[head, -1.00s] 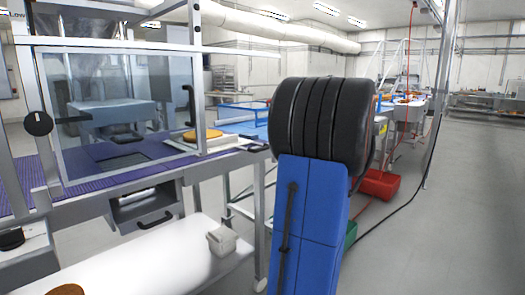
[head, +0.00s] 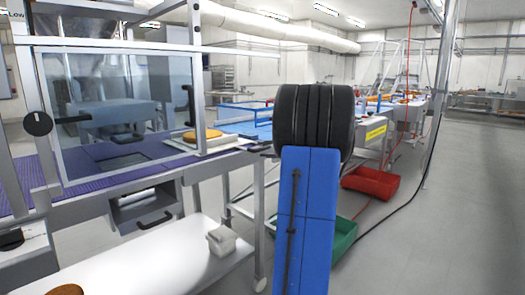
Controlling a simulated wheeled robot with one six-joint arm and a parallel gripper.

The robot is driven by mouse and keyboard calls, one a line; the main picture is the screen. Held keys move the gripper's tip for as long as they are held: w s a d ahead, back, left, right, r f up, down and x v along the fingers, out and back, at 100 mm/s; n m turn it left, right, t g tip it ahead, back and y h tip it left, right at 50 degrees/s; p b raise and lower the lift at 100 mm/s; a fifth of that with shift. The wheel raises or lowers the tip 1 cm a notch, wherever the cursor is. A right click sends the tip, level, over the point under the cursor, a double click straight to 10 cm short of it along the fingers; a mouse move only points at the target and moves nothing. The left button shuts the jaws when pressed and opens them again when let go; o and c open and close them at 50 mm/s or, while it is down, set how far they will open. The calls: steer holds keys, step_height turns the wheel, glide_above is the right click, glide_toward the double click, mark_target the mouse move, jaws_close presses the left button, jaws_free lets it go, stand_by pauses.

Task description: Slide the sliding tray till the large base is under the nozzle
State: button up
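A round orange-brown base (head: 203,135) lies on a pale tray (head: 222,146) at the right end of the machine's bench, just outside the clear guard. This looks like the sliding tray with the large base. No nozzle can be made out clearly; the space behind the guard (head: 125,110) is partly veiled by reflections. My blue arm link and its black ribbed joint stand right of the tray and hide what is behind them. A small dark shape (head: 262,150) shows between tray and joint; I cannot tell what it is. My gripper is not visible.
A purple belt (head: 105,187) runs along the bench. A white lower shelf (head: 165,255) holds a small pale tub (head: 222,240). Red (head: 370,184) and green (head: 343,236) crates stand on the floor behind my arm. The floor at right is open apart from a cable.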

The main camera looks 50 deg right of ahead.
steer(key=shift+x, duration=0.9)
jaws_close()
steer(key=shift+a, duration=0.1)
